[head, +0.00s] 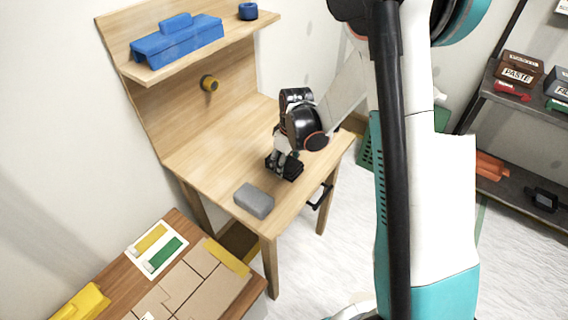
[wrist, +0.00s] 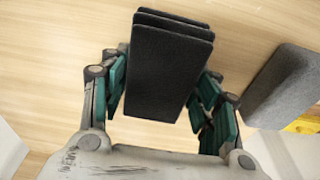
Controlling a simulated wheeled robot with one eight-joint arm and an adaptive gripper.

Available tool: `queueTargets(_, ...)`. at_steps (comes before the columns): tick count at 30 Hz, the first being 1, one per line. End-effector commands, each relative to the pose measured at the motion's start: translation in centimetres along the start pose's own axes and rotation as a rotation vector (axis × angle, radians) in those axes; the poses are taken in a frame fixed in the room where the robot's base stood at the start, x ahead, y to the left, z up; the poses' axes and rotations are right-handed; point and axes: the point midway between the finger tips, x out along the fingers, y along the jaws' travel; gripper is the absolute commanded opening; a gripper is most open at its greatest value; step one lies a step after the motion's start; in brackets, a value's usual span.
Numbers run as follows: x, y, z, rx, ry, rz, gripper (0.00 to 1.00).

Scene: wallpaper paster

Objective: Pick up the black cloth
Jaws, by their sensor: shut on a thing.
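The black cloth (wrist: 165,75) is a folded, layered dark block in the middle of the wrist view. My gripper (wrist: 163,92) is shut on it, with green-padded fingers on its left and right sides. In the head view the black cloth (head: 291,168) shows at the end of my gripper (head: 283,160), over the right part of the wooden desk (head: 215,150). I cannot tell whether the cloth touches the desk top. The fingertips are partly hidden by the cloth.
A grey block (head: 254,200) lies near the desk's front edge, left of my gripper; it also shows in the wrist view (wrist: 290,85). A shelf above holds a blue case (head: 178,42). A low table (head: 190,222) with panels stands at front left. A dark rack (head: 500,165) stands right.

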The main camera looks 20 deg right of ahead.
Motion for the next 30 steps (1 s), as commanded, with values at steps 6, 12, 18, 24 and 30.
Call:
queueTargets(6, -4.2, 0.0, -0.6, 0.000, 0.000, 0.000, 0.33)
queueTargets(12, -9.9, 0.0, -1.4, 0.000, 0.000, 0.000, 0.33)
queueTargets(18, -14.7, 0.0, -2.2, 0.000, 0.000, 0.000, 0.33)
queueTargets(24, -17.6, 0.0, -2.6, 0.000, 0.000, 0.000, 0.33)
queueTargets(30, -18.6, 0.0, -2.8, 0.000, 0.000, 0.000, 0.33)
